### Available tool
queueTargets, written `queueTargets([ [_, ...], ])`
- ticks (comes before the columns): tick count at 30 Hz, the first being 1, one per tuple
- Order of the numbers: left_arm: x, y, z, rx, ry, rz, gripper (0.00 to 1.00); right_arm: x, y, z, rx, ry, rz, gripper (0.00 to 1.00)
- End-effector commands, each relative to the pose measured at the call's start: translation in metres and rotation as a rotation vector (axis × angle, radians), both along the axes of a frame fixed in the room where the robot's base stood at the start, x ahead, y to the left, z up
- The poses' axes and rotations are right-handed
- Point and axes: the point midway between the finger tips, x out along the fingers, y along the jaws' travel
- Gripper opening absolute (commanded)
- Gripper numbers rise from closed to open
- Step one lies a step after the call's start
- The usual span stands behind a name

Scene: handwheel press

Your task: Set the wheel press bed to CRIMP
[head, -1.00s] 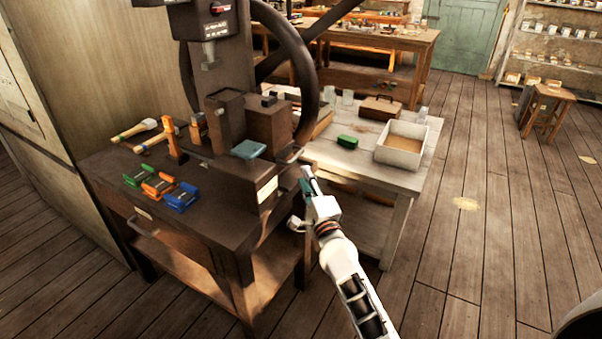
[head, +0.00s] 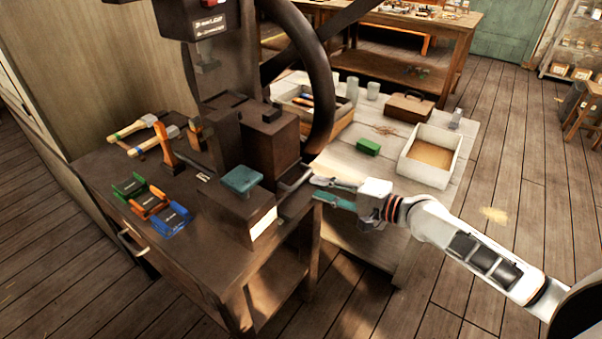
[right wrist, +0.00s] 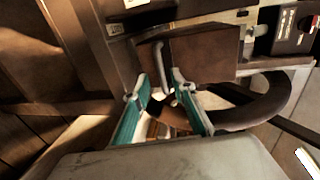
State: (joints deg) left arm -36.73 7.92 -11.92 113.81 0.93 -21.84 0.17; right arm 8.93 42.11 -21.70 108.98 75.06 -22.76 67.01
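The dark wheel press (head: 222,95) stands on a brown bench, its large dark handwheel (head: 322,95) on its right side. A teal pad (head: 241,180) sits on a dark block at the front of the press, with a pale label (head: 264,224) whose writing I cannot read. A small metal handle (head: 293,182) sticks out at the block's right; a metal handle also shows in the right wrist view (right wrist: 161,66). My right gripper (head: 316,188) is open, fingers pointing left close to that handle. In the right wrist view the teal-padded fingers (right wrist: 156,86) are apart. My left gripper is out of view.
Hammers (head: 140,128) and green, orange and blue holders (head: 172,221) lie on the bench's left. A pale table (head: 345,165) behind my gripper carries a white box (head: 427,175), a green block (head: 368,147) and a brown case (head: 405,108).

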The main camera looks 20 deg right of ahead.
Motion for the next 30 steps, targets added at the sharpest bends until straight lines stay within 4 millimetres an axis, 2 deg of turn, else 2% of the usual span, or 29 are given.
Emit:
queueTargets([
  [8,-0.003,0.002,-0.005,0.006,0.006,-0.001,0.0,0.028,0.022,-0.008,0.002,0.001,0.001,0.25],
  [15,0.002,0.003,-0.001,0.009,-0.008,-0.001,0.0,0.052,0.04,-0.015,0.001,0.001,0.0,0.25],
  [27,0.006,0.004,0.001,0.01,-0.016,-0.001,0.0,0.059,0.046,-0.016,-0.001,-0.001,0.0,0.25],
  [28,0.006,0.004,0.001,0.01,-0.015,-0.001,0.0,0.059,0.046,-0.016,-0.001,-0.001,0.0,0.23],
  [30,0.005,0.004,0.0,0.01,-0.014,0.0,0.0,0.059,0.046,-0.016,-0.001,-0.001,0.0,0.04],
])
